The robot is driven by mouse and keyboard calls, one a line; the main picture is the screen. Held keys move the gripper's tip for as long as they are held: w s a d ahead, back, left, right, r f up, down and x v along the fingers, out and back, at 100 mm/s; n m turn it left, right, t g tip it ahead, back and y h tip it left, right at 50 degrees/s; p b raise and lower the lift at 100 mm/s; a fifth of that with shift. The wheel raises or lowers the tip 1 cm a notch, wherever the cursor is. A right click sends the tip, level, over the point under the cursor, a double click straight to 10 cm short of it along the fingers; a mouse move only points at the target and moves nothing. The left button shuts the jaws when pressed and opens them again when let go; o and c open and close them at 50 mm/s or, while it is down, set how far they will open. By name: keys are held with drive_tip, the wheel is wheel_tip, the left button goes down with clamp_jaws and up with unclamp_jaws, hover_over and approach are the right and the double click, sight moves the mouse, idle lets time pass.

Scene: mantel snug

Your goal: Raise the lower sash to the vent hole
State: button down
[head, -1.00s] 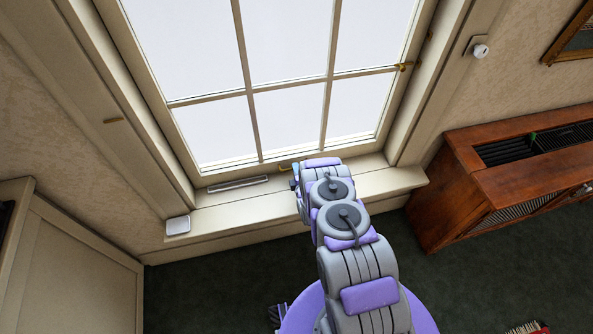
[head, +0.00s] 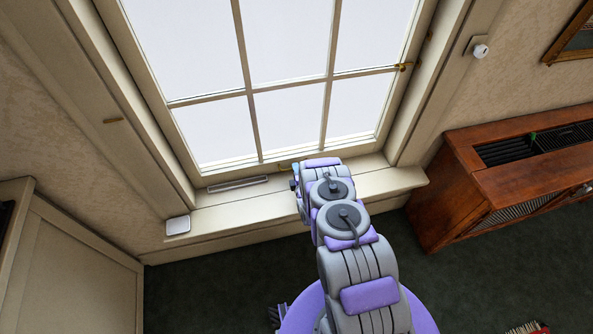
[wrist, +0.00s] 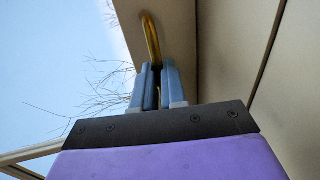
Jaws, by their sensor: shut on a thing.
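The lower sash (head: 213,164) is a cream frame with several panes, and its bottom rail sits just above the sill in the head view. A brass lift loop (wrist: 151,38) stands out from the sash; a bit of brass (head: 284,168) also shows at the bottom rail in the head view. My gripper (wrist: 154,70) has its two blue fingers closed around the lower part of the loop. In the head view my arm mostly hides the gripper (head: 294,178). A brass fitting (head: 403,67) sits at the sash's right side. I cannot make out a vent hole.
A brown wooden cabinet (head: 500,185) stands to the right, and a cream panelled unit (head: 75,260) to the left. Dark carpet lies between.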

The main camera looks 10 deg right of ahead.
drive_tip(key=shift+s+f, duration=0.1)
drive_tip(key=shift+s, duration=0.05)
wheel_tip(320, 180, up, 10)
drive_tip(key=p, duration=0.7)
drive_tip(key=c, duration=1.2)
unclamp_jaws()
